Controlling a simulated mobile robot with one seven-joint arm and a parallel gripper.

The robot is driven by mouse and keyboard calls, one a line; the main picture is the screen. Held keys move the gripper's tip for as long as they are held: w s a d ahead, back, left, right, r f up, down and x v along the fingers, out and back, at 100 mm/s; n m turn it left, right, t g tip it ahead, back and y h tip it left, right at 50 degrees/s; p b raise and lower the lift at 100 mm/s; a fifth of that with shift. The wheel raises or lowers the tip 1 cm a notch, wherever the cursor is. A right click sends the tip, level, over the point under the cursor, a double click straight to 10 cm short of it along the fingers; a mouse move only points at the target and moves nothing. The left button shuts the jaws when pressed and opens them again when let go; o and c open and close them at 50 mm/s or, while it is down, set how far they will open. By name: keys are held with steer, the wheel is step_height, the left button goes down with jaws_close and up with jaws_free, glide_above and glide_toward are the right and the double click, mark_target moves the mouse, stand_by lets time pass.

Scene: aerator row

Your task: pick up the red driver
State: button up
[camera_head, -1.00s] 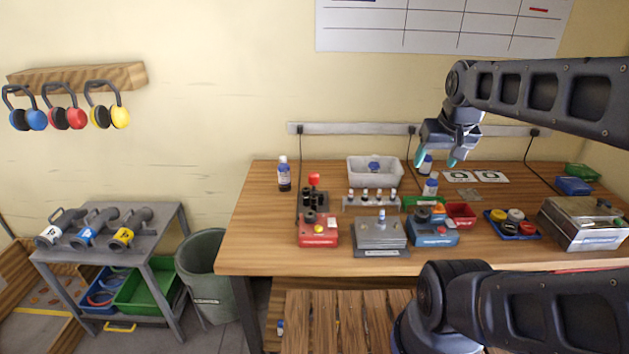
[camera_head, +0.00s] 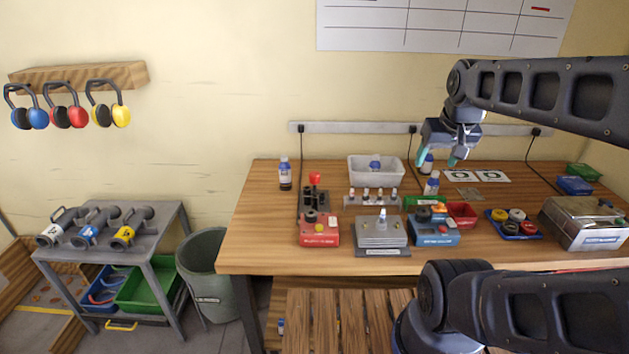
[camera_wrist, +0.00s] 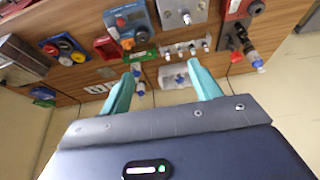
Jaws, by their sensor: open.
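I cannot tell for certain which thing is the red driver. In the wrist view, part of this red unit (camera_wrist: 237,8) shows at the top right. A red-topped upright piece (camera_head: 314,178) stands behind it. My gripper (camera_head: 437,158) is open and empty, above the back of the bench and well to the right of the red unit. Its two teal fingers also show in the wrist view (camera_wrist: 163,66).
A grey unit (camera_head: 380,236) and a blue unit (camera_head: 432,236) stand right of the red unit. A small rack (camera_head: 372,203), a white bin (camera_head: 362,171) and bottles (camera_head: 285,177) stand behind. A metal case (camera_head: 590,226) is at right. The bench's left end is clear.

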steer(key=w+a+m+g, duration=0.1)
steer(key=w+a+m, duration=0.35)
steer(key=w, duration=0.55)
steer(key=m+g, duration=0.4)
steer(key=m, duration=0.7)
glide_above(315, 180)
steer(key=w, duration=0.2)
step_height(315, 180, down, 15)
steer(key=shift+s+a+f, duration=0.1)
steer(key=shift+s+f, duration=0.05)
steer(key=shift+f, duration=0.05)
steer(key=shift+a+f, duration=0.15)
steer(key=shift+f, duration=0.15)
step_height(315, 180, down, 5)
steer(key=shift+f, duration=0.15)
steer(key=shift+w+d+f, duration=0.1)
steer(key=shift+d+f, duration=0.05)
steer(key=shift+f, duration=1.15)
steer(key=shift+w+d+f, duration=0.1)
steer(key=shift+f, duration=1.2)
steer(key=c, duration=1.1)
steer(key=shift+c, duration=0.2)
